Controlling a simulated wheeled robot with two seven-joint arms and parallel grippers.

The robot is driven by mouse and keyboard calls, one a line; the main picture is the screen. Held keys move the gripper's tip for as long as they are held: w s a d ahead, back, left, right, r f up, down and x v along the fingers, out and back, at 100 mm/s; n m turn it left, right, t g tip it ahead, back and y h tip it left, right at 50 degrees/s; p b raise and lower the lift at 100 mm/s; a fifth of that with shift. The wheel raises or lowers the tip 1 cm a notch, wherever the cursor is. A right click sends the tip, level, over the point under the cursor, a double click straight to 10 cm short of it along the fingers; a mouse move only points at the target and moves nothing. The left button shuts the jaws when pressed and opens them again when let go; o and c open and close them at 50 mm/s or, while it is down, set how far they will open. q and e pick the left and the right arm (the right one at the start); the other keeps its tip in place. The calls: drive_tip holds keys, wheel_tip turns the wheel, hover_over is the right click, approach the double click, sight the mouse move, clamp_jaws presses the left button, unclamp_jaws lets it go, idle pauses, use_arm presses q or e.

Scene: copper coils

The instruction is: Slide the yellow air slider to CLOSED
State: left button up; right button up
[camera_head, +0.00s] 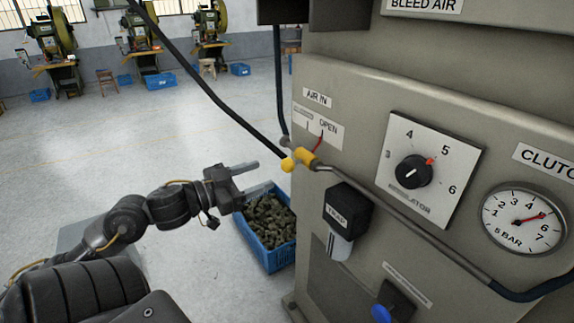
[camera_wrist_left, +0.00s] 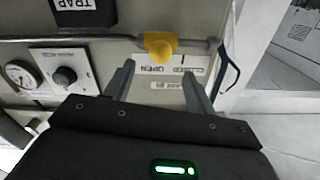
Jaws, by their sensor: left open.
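The yellow air slider (camera_head: 305,156) sits on the grey pipe along the machine's front, with a round yellow knob facing out. It is below the OPEN end of a white CLOSED/OPEN label (camera_head: 316,128), and a red pointer rises from it toward OPEN. My left gripper (camera_head: 263,177) is open and empty, left of the knob and apart from it. In the left wrist view the picture is upside down; the slider (camera_wrist_left: 160,44) shows just beyond and between the two spread fingertips (camera_wrist_left: 158,72). My right gripper is not in view.
A black TRAP unit (camera_head: 347,209) hangs below the pipe on the right. A regulator dial (camera_head: 413,171) and a pressure gauge (camera_head: 522,221) are further right. Open floor lies left.

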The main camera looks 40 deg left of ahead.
sight(282, 166)
use_arm(q)
drive_tip(key=p+x, duration=0.1)
drive_tip(key=x, duration=0.6)
drive_tip(key=shift+w+r, duration=0.1)
drive_tip(key=shift+w, duration=0.25)
drive_tip(key=shift+w+d, duration=0.25)
drive_tip(key=shift+w, duration=0.35)
clamp_jaws()
